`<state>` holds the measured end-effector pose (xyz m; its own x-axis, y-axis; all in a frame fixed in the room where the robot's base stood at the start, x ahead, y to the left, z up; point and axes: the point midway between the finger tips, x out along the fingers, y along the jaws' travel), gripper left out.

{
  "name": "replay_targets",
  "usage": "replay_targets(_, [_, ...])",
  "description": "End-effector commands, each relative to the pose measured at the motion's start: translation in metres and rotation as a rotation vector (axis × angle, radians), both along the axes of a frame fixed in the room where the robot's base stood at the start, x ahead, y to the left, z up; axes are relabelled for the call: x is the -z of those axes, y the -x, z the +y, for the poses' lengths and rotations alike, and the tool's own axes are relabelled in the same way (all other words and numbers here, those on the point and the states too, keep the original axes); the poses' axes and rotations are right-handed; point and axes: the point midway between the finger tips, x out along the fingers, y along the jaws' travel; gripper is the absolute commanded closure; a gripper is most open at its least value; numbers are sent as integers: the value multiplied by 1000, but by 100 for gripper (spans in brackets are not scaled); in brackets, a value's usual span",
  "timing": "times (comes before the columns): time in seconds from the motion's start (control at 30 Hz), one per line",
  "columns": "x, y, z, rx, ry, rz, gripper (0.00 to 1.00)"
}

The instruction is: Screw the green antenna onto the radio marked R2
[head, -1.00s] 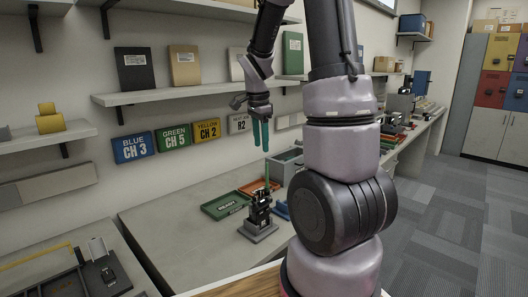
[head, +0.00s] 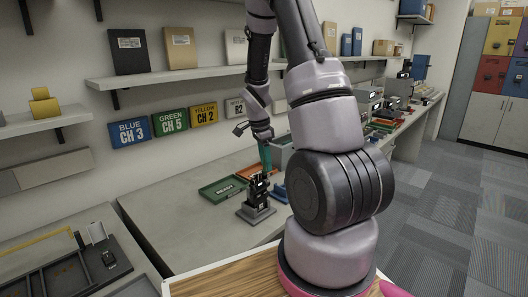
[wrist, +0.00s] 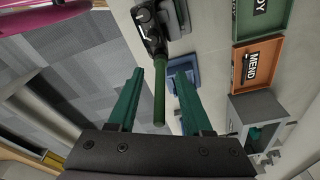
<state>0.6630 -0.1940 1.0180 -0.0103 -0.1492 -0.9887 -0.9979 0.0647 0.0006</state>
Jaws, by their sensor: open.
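The green antenna (wrist: 159,95) is a thin rod that stands up from the top of a black radio (wrist: 149,32) in the wrist view. The radio (head: 258,187) is upright in a grey stand (head: 256,213) on the bench in the head view. Its marking is too small to read. My gripper (wrist: 160,74) has teal fingers, open on either side of the antenna, with a visible gap on both sides. In the head view my gripper (head: 265,155) is directly above the radio, and its fingers hide most of the antenna.
A green tray marked READY (head: 222,190) and an orange tray marked MEND (wrist: 258,66) lie beside the stand. A grey bin (wrist: 254,112) and a blue item (head: 280,193) are close by. A wall card reads R2 (head: 237,108).

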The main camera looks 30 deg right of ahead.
Motion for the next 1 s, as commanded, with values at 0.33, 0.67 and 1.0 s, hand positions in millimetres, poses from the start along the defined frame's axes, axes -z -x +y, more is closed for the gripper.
replay_targets(0.33, [7,0,-1,-1,0,-1,50])
replay_targets(0.67, [7,0,-1,5,0,-1,100])
replay_targets(1.0, [7,1,0,399,0,-2,100])
